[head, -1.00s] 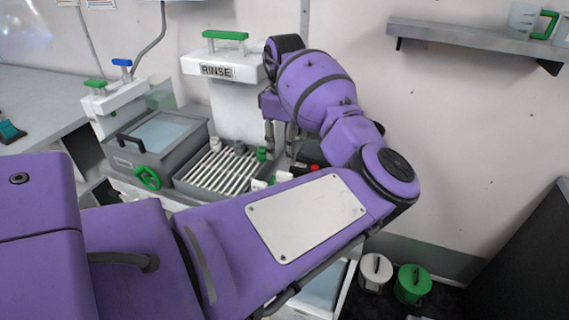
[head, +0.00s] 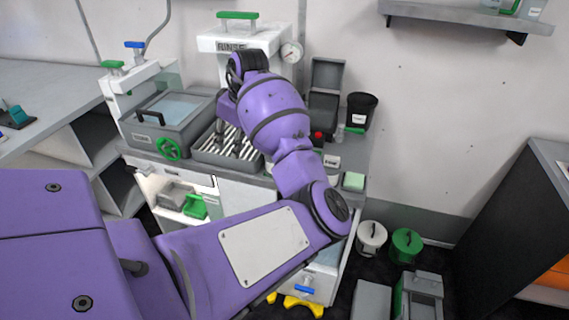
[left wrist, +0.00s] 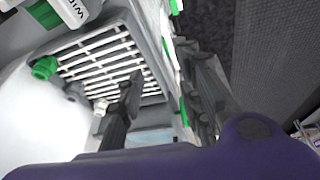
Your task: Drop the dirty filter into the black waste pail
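The black waste pail (head: 363,108) stands upright at the back right of the counter, with a small white label. My left gripper (head: 232,143) is over the slatted drain rack (head: 208,155) in front of the rinse station. In the left wrist view its two fingers (left wrist: 165,98) are wide apart, with nothing visible held between them. The rack's white bars (left wrist: 100,62) show beyond them. A green-capped fitting (left wrist: 44,68) and small grey and white parts lie at the rack's left side in that view. I cannot make out the dirty filter. My right gripper is not in view.
A water basin (head: 172,122) is left of the rack. A grey open-lidded box (head: 325,100) and a red button (head: 318,136) stand between rack and pail. White (head: 371,238) and green (head: 406,246) lidded pails are on the floor. A wall shelf (head: 465,18) hangs upper right.

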